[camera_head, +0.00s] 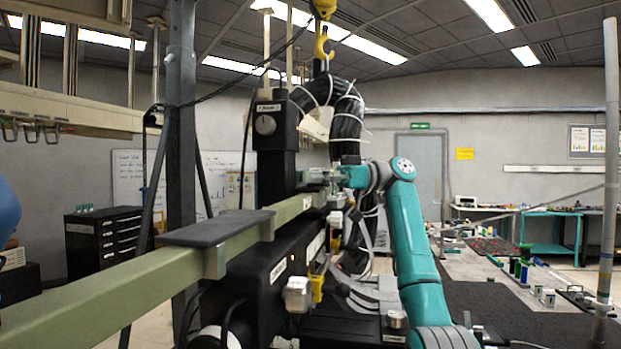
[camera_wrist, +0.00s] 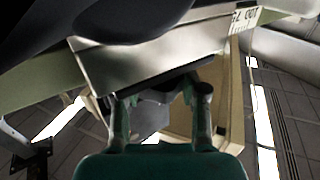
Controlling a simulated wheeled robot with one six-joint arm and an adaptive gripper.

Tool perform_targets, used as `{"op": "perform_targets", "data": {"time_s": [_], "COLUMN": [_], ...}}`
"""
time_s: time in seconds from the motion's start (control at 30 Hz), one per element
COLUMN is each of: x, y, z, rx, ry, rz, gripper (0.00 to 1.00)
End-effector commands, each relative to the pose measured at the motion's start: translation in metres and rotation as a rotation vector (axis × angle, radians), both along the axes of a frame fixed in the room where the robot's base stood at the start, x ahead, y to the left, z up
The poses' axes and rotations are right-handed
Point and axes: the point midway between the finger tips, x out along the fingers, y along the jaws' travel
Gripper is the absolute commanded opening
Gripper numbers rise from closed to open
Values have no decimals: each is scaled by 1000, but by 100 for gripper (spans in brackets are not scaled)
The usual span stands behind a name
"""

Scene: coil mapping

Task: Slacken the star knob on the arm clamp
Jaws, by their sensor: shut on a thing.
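My gripper (camera_head: 326,178) reaches left to the clamp hardware on the long green arm beam (camera_head: 130,286) in the head view. In the wrist view my gripper (camera_wrist: 160,95) has one finger on each side of a dark grey knob-like piece (camera_wrist: 152,116), taken as the star knob. It sits under a pale metal clamp plate (camera_wrist: 140,66) with a dark lower edge. The jaws are closed on this piece. Its lobes are mostly hidden by the fingers and shadow. In the head view the knob is too small to make out.
A black padded plate (camera_head: 217,228) lies on the beam. A black housing (camera_head: 277,140) stands just behind the beam. A thick black cable bundle (camera_head: 347,115) and a yellow crane hook (camera_head: 323,42) hang above my gripper. A tan block (camera_wrist: 236,95) is close to the right finger.

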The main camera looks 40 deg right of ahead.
Motion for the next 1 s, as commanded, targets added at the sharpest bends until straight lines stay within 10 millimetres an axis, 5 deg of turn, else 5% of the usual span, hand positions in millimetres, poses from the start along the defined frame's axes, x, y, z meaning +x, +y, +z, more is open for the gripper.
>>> {"op": "perform_targets", "data": {"time_s": [0.33, 0.37, 0.43, 0.8, 1.0], "x": [0, 0, 0, -1, -9], "y": [0, 0, 0, -2, -25], "z": [-1, -1, -1, 0, 0], "rx": [-1, -1, -1, -1, -1], "ry": [1, 1, 1, 1, 1], "rz": [2, 2, 2, 1, -2], "gripper": [8, 50, 67, 69, 69]}}
